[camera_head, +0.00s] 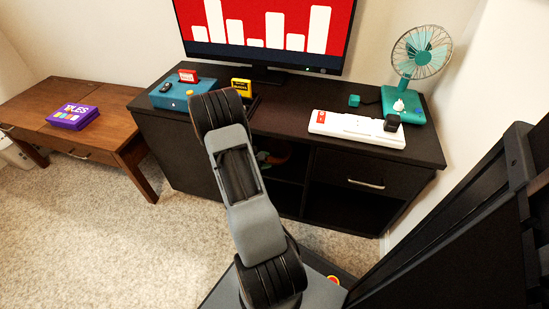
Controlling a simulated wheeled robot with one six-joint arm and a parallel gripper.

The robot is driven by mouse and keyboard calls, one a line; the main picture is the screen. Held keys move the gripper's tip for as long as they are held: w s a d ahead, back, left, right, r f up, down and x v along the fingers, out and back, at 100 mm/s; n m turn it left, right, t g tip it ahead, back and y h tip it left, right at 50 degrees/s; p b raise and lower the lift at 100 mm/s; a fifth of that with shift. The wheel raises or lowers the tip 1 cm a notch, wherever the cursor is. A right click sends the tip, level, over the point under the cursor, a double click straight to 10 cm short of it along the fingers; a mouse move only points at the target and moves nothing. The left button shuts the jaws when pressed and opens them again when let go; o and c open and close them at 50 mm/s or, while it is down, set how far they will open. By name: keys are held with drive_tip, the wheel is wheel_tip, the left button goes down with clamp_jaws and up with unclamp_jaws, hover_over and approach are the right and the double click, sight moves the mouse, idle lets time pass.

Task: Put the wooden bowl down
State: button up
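A reddish-brown, rounded thing (277,152) shows inside the open upper shelf of the dark cabinet, just right of my arm. It may be the wooden bowl, but it is dim, small and partly hidden, so I cannot tell for sure. My arm rises from the bottom middle up to the cabinet's front edge. My gripper does not show; it may be hidden behind my own arm links.
The dark cabinet (420,145) carries a teal box (172,97), a yellow box (241,86), a white power strip (345,127) and a teal fan (420,55). A screen (270,30) stands behind. A wooden table (35,100) bears a purple box (73,116). Carpet (100,230) at left is clear.

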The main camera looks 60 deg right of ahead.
drive_tip(key=w+a+r+m+t+y+p, duration=0.1)
drive_tip(key=w+a+r+m+t+y, duration=0.15)
drive_tip(key=a+r, duration=1.1)
drive_tip(key=s+a+r+m+t+y, duration=0.1)
drive_tip(key=a+r+t+y, duration=0.1)
drive_tip(key=a, duration=0.5)
drive_tip(key=s+a+r+m+t+y, duration=0.1)
drive_tip(key=s+a+r+t+y, duration=0.1)
drive_tip(key=a, duration=0.5)
drive_tip(key=s+a+r+m+t+y, duration=0.1)
drive_tip(key=a+r+t+y, duration=0.1)
drive_tip(key=a, duration=0.6)
drive_tip(key=shift+s+r+y, duration=0.3)
drive_tip(key=shift+r+y, duration=0.2)
drive_tip(key=shift+y, duration=0.65)
drive_tip(key=shift+m, duration=0.25)
wheel_tip(320, 180, up, 37)
drive_tip(key=t+p, duration=0.1)
drive_tip(key=p, duration=3.4)
drive_tip(key=shift+s+a, duration=0.2)
